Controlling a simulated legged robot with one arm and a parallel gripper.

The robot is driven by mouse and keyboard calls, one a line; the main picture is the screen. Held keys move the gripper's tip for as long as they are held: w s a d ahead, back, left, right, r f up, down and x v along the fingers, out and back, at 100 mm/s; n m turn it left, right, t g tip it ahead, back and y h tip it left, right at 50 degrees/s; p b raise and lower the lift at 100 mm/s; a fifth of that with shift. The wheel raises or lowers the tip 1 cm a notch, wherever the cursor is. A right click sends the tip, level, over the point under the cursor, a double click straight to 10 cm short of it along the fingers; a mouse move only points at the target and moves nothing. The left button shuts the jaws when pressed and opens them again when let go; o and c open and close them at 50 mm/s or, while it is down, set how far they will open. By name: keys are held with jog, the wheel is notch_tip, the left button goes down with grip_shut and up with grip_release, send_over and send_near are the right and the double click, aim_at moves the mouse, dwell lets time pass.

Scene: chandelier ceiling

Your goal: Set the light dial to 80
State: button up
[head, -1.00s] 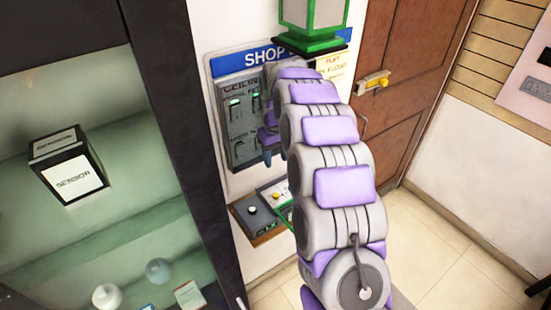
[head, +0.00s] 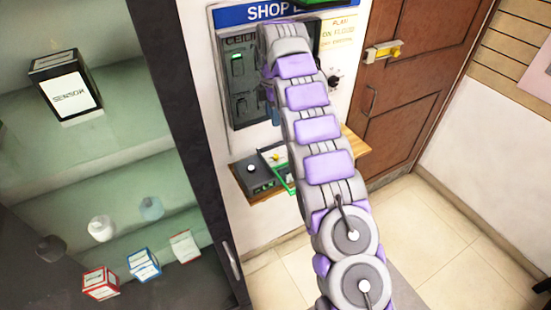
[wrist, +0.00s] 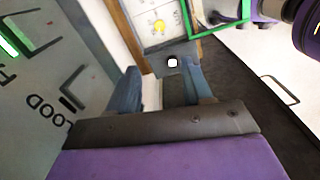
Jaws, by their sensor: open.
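A round dark knob (head: 333,79) shows on the white wall panel, just right of my arm in the head view. A dark box with a white knob (head: 251,168) and a light box with a yellow knob (head: 277,157) sit on a shelf below. In the wrist view, the white knob (wrist: 172,62) and yellow knob (wrist: 158,25) appear beyond my fingertips. No label readable here tells which is the light dial. My gripper (wrist: 165,78) is open, with nothing seen between its fingers. In the head view my arm mostly hides it, beside the grey panel (head: 239,78).
The grey panel has a lit green indicator (head: 237,64). A wooden shelf (head: 355,147) juts from the wall below. A glass cabinet (head: 120,190) with boxes stands left. A brown door (head: 415,80) is right; the tiled floor (head: 440,230) there is clear.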

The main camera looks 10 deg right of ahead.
jog(key=b, duration=0.4)
send_near(275, 156)
notch_tip(275, 156, down, 7)
jog(key=shift+r+b, duration=0.2)
jog(key=shift+b, duration=0.95)
jog(key=shift+f, duration=0.75)
jog(key=shift+a, duration=0.1)
jog(key=shift+a, duration=0.1)
jog(key=shift+c, duration=0.6)
grip_shut()
